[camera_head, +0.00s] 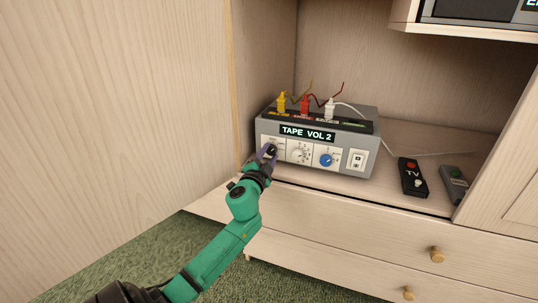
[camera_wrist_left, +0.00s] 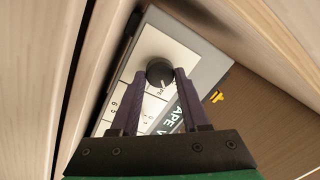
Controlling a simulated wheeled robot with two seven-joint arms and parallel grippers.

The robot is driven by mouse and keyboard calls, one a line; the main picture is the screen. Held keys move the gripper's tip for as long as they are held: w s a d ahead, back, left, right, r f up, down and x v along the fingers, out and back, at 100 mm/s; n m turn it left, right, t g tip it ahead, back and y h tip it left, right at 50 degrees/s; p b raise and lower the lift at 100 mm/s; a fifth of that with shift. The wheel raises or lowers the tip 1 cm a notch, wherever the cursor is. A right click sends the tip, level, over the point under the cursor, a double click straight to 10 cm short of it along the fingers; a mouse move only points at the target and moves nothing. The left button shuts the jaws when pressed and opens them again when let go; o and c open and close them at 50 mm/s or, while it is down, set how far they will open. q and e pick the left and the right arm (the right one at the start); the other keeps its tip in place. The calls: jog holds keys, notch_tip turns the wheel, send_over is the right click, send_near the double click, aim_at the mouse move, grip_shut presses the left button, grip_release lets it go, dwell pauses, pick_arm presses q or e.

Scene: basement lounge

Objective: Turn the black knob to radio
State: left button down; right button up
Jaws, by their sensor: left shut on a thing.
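The grey audio box (camera_head: 368,150) stands on the cabinet shelf, and its display reads "TAPE VOL 2". The black knob (camera_head: 271,149) is at the left end of its front panel, partly hidden by my gripper. In the left wrist view the black knob (camera_wrist_left: 159,72) sits between the tips of my left gripper (camera_wrist_left: 160,80), with a white pointer mark at its lower side near lettering that seems to end in "APE". My left gripper (camera_head: 265,156) is shut on the knob. My right gripper is not in view.
On the box front, a white dial (camera_head: 300,153) and a blue knob (camera_head: 326,159) sit right of the black knob, then a switch (camera_head: 357,159). Yellow, red and white plugs stand on top. Two remotes (camera_head: 412,177) lie at right. A cabinet side wall (camera_head: 243,90) is close at left.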

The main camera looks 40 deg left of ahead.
pick_arm(q)
jog(key=m, duration=0.5)
jog(key=shift+f, duration=0.1)
jog(key=m, duration=0.5)
jog(key=shift+f+t+h, duration=0.1)
jog(key=shift+t+h, duration=0.2)
jog(key=shift+h, duration=0.1)
jog(key=shift+c, duration=2)
grip_release()
jog(key=shift+s, duration=0.1)
